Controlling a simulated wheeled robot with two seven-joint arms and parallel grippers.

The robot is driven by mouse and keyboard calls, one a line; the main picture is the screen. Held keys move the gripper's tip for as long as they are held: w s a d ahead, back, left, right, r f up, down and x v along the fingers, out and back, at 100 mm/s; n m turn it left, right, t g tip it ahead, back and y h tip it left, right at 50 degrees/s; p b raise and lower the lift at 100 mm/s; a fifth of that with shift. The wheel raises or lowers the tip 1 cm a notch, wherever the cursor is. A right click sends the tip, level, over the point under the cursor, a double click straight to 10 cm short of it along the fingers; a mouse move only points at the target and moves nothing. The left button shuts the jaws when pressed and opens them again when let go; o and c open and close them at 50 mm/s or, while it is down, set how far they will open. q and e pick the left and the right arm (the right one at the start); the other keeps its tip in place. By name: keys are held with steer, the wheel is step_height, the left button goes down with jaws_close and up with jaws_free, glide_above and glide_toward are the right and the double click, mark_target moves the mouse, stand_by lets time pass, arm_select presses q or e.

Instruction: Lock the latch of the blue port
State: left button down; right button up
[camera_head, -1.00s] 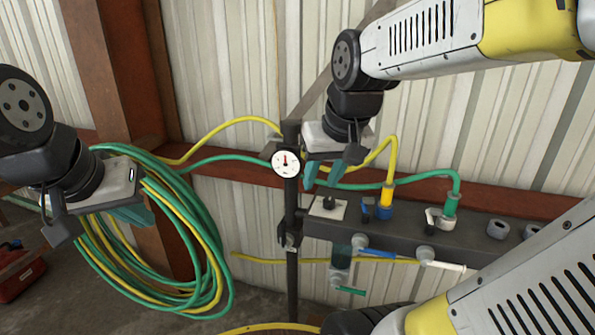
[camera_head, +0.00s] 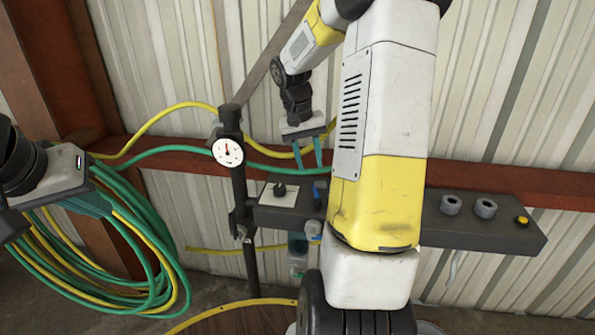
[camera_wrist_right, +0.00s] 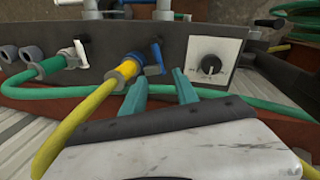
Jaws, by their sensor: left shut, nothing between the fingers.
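The blue port is a blue collar (camera_wrist_right: 124,70) with a yellow hose end (camera_wrist_right: 103,90) plugged into it, in the right wrist view. Its blue latch (camera_wrist_right: 157,57) is a small lever beside the collar, pointing up in that picture. In the head view the latch (camera_head: 320,188) shows small, and my right arm hides the collar. My right gripper (camera_wrist_right: 161,84) is open and empty, its teal fingertips close to the latch, one on each side in the picture; I cannot tell whether they touch it. The right gripper (camera_head: 309,165) hangs over the panel. My left gripper (camera_head: 100,204) is shut and empty by the coiled hoses.
The dark panel (camera_head: 465,228) carries a knob on a white plate (camera_head: 279,195) and grey empty ports (camera_head: 451,204). A green hose connector (camera_wrist_right: 50,66) with a white latch (camera_wrist_right: 80,54) sits beside the blue port. A gauge (camera_head: 228,151) on a post and coiled hoses (camera_head: 150,270) stand left.

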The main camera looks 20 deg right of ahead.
mark_target(315, 187)
steer(key=f, duration=0.2)
steer(key=d+f, duration=0.1)
steer(key=f, duration=0.5)
steer(key=shift+s+d, duration=0.15)
steer(key=shift+d, duration=0.2)
steer(key=shift+r, duration=0.1)
jaws_close()
stand_by(0.9)
